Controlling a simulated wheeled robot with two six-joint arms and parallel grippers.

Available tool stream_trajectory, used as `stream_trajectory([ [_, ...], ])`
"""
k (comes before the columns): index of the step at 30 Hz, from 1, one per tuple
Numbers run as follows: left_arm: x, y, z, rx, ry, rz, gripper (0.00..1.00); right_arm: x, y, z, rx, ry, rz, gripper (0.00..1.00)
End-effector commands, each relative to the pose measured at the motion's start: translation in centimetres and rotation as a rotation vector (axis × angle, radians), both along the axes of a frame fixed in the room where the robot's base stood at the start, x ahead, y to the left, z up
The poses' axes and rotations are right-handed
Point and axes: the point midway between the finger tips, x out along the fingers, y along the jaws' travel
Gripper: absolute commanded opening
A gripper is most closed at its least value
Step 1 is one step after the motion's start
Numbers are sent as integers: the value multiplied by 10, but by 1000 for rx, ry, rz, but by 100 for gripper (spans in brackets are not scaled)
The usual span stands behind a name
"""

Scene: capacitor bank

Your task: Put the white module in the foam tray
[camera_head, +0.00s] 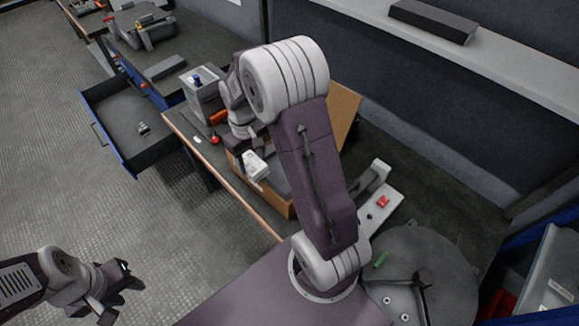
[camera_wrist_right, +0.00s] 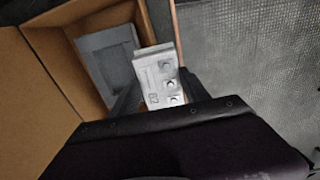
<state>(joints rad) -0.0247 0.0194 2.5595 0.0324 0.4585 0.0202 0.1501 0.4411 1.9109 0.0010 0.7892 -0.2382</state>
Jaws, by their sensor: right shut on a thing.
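The white module (camera_head: 255,165) is held in my right gripper (camera_head: 246,152), over the near left side of an open cardboard box. In the right wrist view, the module (camera_wrist_right: 155,75) sits between the two dark fingers and shows several round terminals on its face. A grey foam tray (camera_wrist_right: 108,62) lies inside the box, beside the module in that view. In the head view, my right arm hides much of the box and tray. My left gripper (camera_head: 122,290) is open and empty at lower left, above the floor, far from the module.
The cardboard box (camera_head: 282,208) stands on the workbench with a flap raised. A grey case (camera_head: 201,92) and a red-topped item (camera_head: 214,139) are left of it. An open drawer (camera_head: 125,125) juts out further left. A white plate with a red part (camera_head: 383,201) lies right of my arm.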

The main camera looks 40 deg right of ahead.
Motion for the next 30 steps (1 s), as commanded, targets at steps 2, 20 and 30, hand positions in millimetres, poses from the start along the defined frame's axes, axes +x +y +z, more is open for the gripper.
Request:
stream_trajectory([
  [2,0,0,-1,0,0,0,36,1,-12,-7,0,1,-6,0],
  [20,0,0,-1,0,0,0,36,11,-115,-69,-1,-2,-2,0],
  [30,0,0,-3,0,0,0,36,10,-114,-110,-1,-1,-2,0],
])
